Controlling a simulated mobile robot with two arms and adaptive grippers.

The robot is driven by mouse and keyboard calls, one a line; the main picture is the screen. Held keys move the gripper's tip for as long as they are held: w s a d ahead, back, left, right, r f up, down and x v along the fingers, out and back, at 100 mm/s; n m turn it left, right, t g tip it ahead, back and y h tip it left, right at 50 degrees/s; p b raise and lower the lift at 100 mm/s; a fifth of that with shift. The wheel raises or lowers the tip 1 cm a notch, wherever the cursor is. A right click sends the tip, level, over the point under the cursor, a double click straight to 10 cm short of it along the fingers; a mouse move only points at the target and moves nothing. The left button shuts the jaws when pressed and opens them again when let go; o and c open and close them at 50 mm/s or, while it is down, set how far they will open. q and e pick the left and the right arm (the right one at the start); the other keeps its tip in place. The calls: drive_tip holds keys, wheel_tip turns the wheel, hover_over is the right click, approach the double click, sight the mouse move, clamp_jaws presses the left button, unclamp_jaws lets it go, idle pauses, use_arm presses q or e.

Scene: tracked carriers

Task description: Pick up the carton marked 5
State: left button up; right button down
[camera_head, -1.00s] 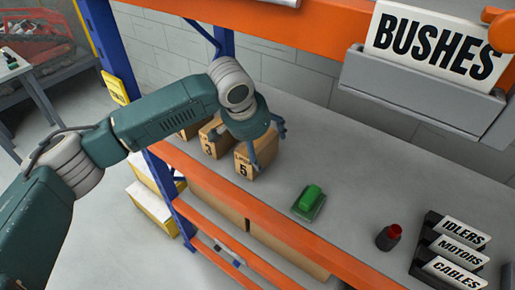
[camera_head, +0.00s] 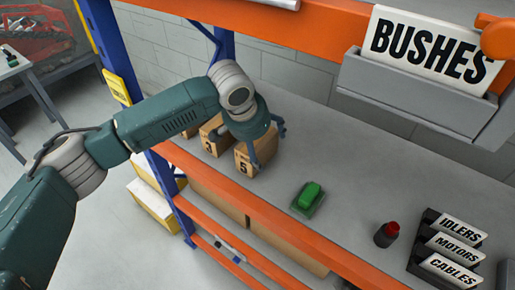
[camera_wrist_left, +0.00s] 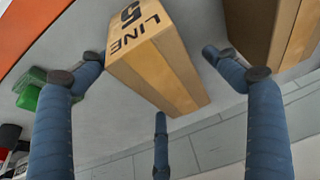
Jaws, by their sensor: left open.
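The carton marked 5 (camera_head: 246,162) is a brown box standing on the grey shelf near its front edge. In the left wrist view, this carton (camera_wrist_left: 160,62) shows "LINE 5" on its face and lies between the fingers. My left gripper (camera_head: 269,150) is over the carton from above and behind, with its fingers spread around it. In the left wrist view, the open left gripper (camera_wrist_left: 155,75) has one finger close to each side and a third by the far end. Whether any finger touches is unclear. My right gripper is out of view.
The carton marked 3 (camera_head: 212,140) stands close on the left, partly behind my arm. A green object (camera_head: 308,197), a dark red-topped item (camera_head: 387,235) and labelled holders (camera_head: 452,245) are to the right. An orange beam (camera_head: 270,218) edges the shelf.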

use_arm(q)
drive_tip(key=c, duration=1.6)
drive_tip(key=shift+c, duration=1.4)
